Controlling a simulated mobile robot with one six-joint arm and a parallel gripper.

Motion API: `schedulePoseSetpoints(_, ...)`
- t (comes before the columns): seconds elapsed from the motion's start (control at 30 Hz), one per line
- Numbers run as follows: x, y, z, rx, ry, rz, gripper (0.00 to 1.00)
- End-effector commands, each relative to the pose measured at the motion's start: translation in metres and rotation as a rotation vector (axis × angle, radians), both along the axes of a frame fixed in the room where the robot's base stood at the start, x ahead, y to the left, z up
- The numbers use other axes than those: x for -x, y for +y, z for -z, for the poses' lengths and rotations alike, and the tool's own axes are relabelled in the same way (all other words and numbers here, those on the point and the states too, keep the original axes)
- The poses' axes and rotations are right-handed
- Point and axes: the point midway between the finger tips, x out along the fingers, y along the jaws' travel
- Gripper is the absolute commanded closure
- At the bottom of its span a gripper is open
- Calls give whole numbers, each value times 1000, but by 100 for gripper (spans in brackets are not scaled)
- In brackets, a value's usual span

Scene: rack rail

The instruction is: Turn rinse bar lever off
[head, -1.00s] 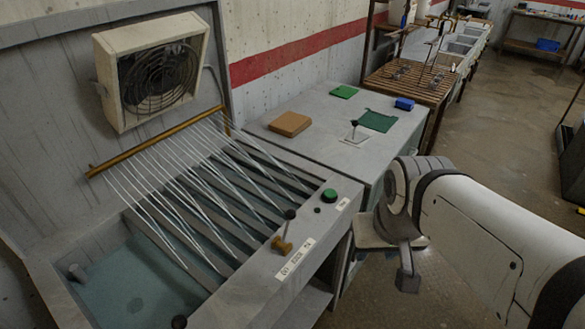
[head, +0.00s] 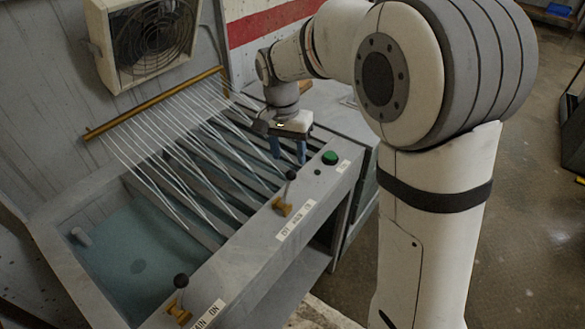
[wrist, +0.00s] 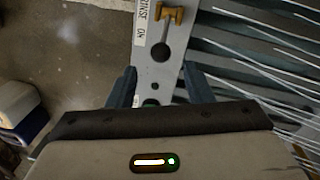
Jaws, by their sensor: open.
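The rinse lever has a brass body (head: 282,207) and a black ball knob (head: 291,175), on the basin's front ledge beside a label reading "ON" (head: 295,220). In the wrist view its brass part (wrist: 170,15) is at the top edge, with the black knob (wrist: 160,52) below it. The brass rinse bar (head: 155,102) spans the back of the basin, and thin water jets fall from it. My gripper (head: 288,153) is open and empty, pointing down just behind the lever knob. In the wrist view the knob lies ahead of the two fingertips (wrist: 160,82), apart from them.
A second brass lever with a black knob (head: 181,281) stands at the lower left. A boxed fan (head: 150,35) hangs on the back panel.

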Motion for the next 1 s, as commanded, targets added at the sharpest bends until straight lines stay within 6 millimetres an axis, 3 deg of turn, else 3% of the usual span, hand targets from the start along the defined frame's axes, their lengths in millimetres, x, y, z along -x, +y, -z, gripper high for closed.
schedulePoseSetpoints(0.5,1,-5,68,4,4,5,54)
schedulePoseSetpoints(0.9,1,-6,78,2,1,6,54)
schedulePoseSetpoints(1.0,1,-6,78,3,2,6,62)
